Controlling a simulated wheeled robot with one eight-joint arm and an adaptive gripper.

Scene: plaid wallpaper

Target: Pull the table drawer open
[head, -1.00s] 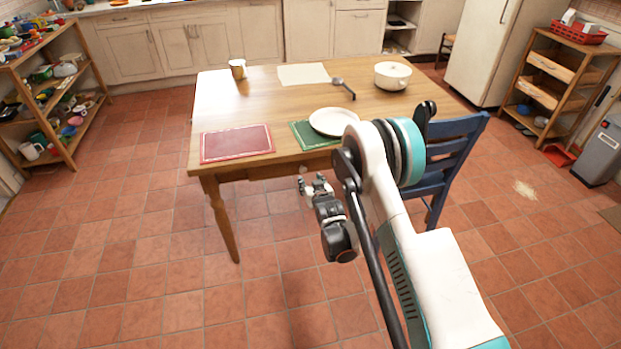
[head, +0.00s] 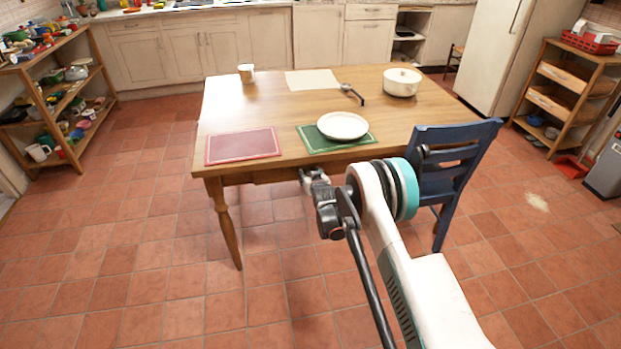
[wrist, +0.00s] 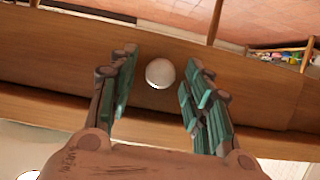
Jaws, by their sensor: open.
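The wooden table (head: 270,110) has its drawer front (head: 275,175) under the near edge of the top, partly hidden by my arm in the head view. In the wrist view, the drawer front (wrist: 60,60) fills the middle, with a round white knob (wrist: 160,73) on it. My gripper (wrist: 160,88) is open, with one finger on each side of the knob and gaps between. In the head view, my gripper (head: 312,176) is just in front of the drawer, below the table edge. The drawer looks shut.
A red placemat (head: 243,146), a white plate (head: 342,126) on a green mat, a cup, a ladle and a white pot (head: 402,81) are on the table. A blue chair (head: 450,170) stands right of my arm. The floor in front of the table is clear.

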